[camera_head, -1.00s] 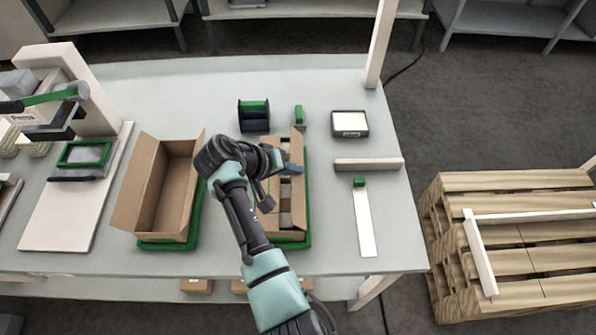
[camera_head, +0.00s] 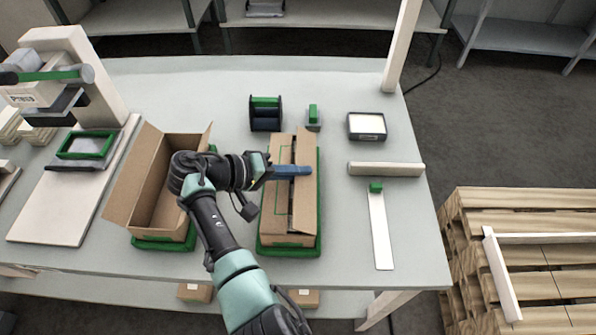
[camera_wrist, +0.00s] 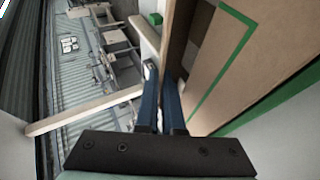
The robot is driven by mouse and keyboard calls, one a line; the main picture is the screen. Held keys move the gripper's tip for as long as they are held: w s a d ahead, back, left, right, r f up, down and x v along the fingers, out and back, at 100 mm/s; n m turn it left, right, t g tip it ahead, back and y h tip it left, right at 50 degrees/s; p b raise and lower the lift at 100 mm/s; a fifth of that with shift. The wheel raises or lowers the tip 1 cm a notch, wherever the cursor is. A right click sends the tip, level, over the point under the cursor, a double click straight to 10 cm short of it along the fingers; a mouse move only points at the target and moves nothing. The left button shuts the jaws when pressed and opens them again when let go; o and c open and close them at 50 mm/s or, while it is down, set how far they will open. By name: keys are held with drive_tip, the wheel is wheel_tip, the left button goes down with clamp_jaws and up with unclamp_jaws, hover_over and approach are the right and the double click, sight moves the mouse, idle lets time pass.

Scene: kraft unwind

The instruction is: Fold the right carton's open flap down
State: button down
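The right carton (camera_head: 277,223) sits on a green-edged base (camera_head: 268,253) on the table. Its left flap (camera_head: 275,200) carries a green outline and lies over the left part of the top. Its right flap (camera_head: 307,205) covers much of the right side, with a dark gap between the two; its exact tilt is unclear. My gripper (camera_head: 307,170) reaches across the carton from the left, its blue fingers over the right flap. In the wrist view the gripper (camera_wrist: 160,95) looks shut, with no object between the fingers; the green-lined cardboard (camera_wrist: 225,65) is right of them.
An open carton (camera_head: 160,190) stands to the left, beside my arm. Behind are a black and green tape holder (camera_head: 266,113) and a small green-topped item (camera_head: 313,117). A scale-like box (camera_head: 366,126), a pale bar (camera_head: 386,169) and a white strip (camera_head: 380,230) lie right.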

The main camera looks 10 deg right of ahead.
drive_tip(key=c, duration=1)
unclamp_jaws()
drive_tip(key=shift+c, duration=0.2)
